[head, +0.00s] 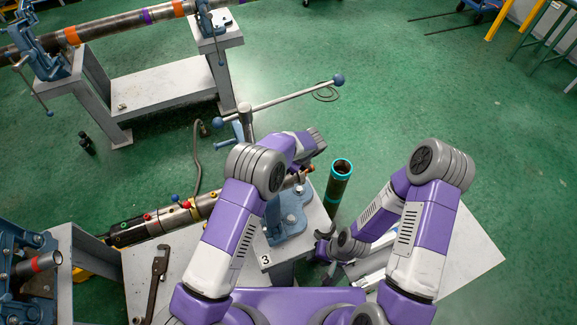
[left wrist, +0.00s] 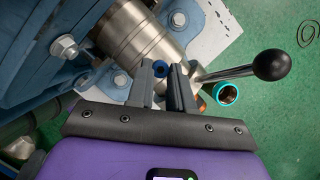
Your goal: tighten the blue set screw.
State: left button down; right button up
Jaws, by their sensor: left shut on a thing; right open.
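The blue set screw (left wrist: 158,68) shows as a small dark blue round head beside a bare steel fitting (left wrist: 130,38) in the left wrist view. My left gripper (left wrist: 163,73) has its fingertips at the screw, shut on it. In the head view my left arm reaches over vise 3 and hides those fingers and the screw. My right gripper (head: 322,249) is open and empty, low beside the vise stand and well apart from the screw.
A lever with a black ball (left wrist: 270,65) lies right of my left fingers. A cyan-rimmed pipe (head: 340,180) stands upright on the green floor. The blue vise (head: 285,215) sits on a stand marked 3. A wrench (head: 158,280) lies on the left bench. Floor at upper right is mostly clear.

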pick_arm(q)
jog(key=shift+m, duration=0.3)
jog(key=shift+s+a+m+t+h+b, duration=0.15)
jog(key=shift+m+t+h+b, duration=0.3)
jog(key=shift+m, duration=0.75)
jog(key=m+t+h, duration=0.1)
jog(key=m, duration=0.2)
jog(key=shift+a+m, duration=0.15)
jog(key=shift+m, duration=0.15)
jog(key=m+h, duration=0.1)
jog(key=m, duration=0.1)
jog(key=shift+s+a+r+m, duration=0.1)
jog(key=shift+m, duration=0.2)
jog(key=shift+a+m+t+h+p, duration=0.15)
jog(key=shift+m+h+p, duration=0.25)
jog(key=shift+m, duration=0.35)
jog(key=shift+d+m+t+h+p, duration=0.15)
jog(key=shift+m+p, duration=0.3)
jog(key=shift+m, duration=0.3)
jog(key=shift+a, duration=0.1)
jog(key=c, duration=1)
grip_release()
